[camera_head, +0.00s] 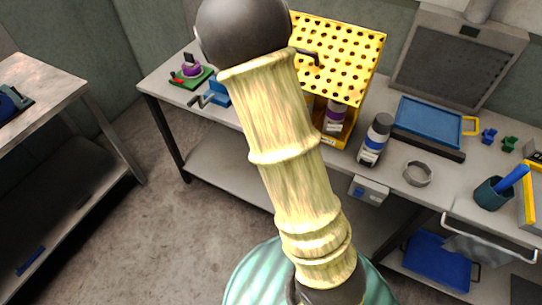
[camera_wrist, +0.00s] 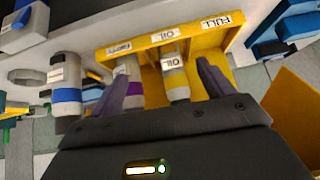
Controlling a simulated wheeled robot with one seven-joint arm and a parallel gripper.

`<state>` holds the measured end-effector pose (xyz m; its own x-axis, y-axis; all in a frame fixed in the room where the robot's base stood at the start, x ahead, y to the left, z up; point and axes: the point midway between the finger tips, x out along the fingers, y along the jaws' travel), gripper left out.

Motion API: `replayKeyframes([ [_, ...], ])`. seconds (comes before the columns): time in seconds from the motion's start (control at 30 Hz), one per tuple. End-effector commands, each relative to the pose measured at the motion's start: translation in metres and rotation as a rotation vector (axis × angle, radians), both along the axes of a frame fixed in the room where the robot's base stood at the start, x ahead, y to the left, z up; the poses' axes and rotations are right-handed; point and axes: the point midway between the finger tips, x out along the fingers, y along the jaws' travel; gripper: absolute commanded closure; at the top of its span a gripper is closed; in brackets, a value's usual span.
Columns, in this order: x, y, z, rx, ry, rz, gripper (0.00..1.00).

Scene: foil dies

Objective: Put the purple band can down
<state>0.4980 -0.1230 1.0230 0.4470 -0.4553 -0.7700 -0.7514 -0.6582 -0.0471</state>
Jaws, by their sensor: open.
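The purple band can (camera_head: 336,112) stands upright in the right end of the yellow rack in the head view. In the wrist view it (camera_wrist: 123,69) shows at the compartment marked EMPTY, partly hidden behind my left-hand finger. My gripper (camera_wrist: 162,70) is open, with nothing held between its fingers. A can with a yellowish band and an OIL label (camera_wrist: 175,80) shows between the fingertips, farther in, at the rack's middle compartment. The yellow rack (camera_wrist: 208,42) also carries a FULL label at the right. In the head view my arm hides the gripper and the rack's left part.
A blue band can (camera_head: 375,140) stands on the bench (camera_head: 400,185) just right of the rack; it also shows in the wrist view (camera_wrist: 66,88). A metal ring (camera_head: 417,173), a blue tray (camera_head: 430,122) and a cup (camera_head: 493,193) lie farther right.

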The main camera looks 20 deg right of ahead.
Motion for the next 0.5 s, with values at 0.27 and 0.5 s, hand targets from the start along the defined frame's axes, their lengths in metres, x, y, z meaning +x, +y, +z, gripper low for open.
replayKeyframes([
  [0.27, -0.069, 0.1, 0.031, 0.231, 0.216, 0.51, 0.19],
  [0.5, -0.141, 0.123, 0.054, 0.171, 0.418, 0.813, 0.19],
])
